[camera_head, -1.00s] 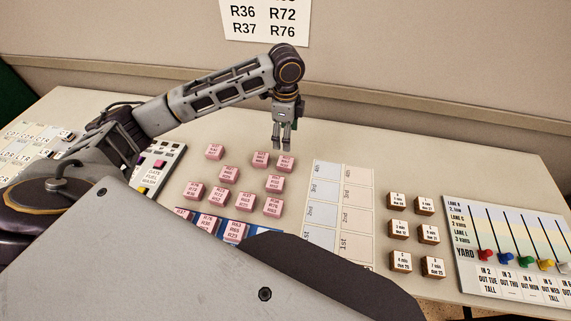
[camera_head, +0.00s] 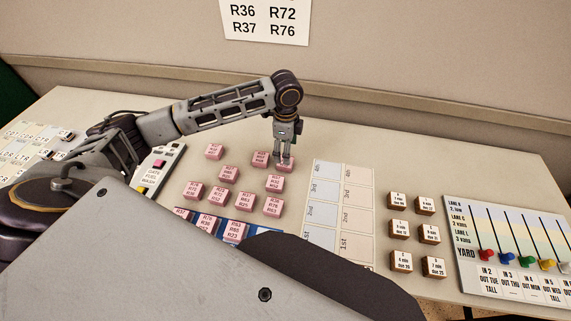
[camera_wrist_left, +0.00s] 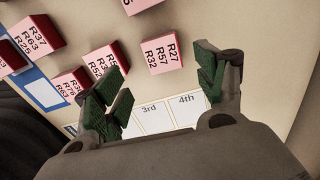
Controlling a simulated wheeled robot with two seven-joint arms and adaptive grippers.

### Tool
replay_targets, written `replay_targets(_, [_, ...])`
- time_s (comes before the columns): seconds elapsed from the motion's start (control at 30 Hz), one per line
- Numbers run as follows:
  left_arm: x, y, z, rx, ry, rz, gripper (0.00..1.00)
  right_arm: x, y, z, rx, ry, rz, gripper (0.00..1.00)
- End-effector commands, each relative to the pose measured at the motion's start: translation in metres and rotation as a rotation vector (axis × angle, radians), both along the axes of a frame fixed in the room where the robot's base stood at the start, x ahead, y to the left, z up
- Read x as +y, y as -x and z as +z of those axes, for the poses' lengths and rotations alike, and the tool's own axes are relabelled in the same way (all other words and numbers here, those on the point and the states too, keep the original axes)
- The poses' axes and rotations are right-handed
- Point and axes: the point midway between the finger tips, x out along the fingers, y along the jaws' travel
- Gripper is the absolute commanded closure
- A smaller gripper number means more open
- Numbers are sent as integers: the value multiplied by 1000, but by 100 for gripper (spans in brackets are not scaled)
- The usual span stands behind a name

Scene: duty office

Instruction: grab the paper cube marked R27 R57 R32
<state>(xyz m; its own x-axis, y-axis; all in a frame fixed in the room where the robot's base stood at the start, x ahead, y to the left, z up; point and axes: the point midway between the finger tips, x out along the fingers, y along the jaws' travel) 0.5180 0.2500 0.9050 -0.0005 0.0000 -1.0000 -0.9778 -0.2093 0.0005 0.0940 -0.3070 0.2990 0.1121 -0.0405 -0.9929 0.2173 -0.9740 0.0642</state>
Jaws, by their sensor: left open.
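The pink paper cube marked R27, R57 and R32 (camera_wrist_left: 161,54) lies on the table, its lettering readable in the left wrist view. It shows just ahead of the space between the spread fingers. In the head view the cube (camera_head: 286,167) is at the far right end of the pink cubes, partly covered by the fingers. My left gripper (camera_wrist_left: 163,85) is open and empty, with green-padded fingers. In the head view the left gripper (camera_head: 284,159) points down right over this cube; I cannot tell whether it touches. My right gripper is out of view.
Another pink cube (camera_head: 260,159) stands close to the left. Several more pink cubes lie nearer, some on a blue-edged strip (camera_head: 250,229). A chart marked 1st to 4th (camera_head: 341,200), brown cubes (camera_head: 398,230) and a slider board (camera_head: 510,250) are to the right. The table behind is clear.

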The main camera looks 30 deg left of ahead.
Motion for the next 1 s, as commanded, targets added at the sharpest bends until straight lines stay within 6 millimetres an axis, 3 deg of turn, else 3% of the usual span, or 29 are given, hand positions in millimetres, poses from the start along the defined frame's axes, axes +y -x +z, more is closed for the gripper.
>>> replay_targets(0.2, [0, 0, -16, 0, 1, -1, 29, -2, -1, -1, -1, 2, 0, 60])
replay_targets(0.67, [0, 0, -21, 0, 0, -1, 29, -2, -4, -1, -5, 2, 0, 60])
replay_targets(1.0, [3, -4, -54, 2, 0, -1, 29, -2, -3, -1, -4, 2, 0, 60])
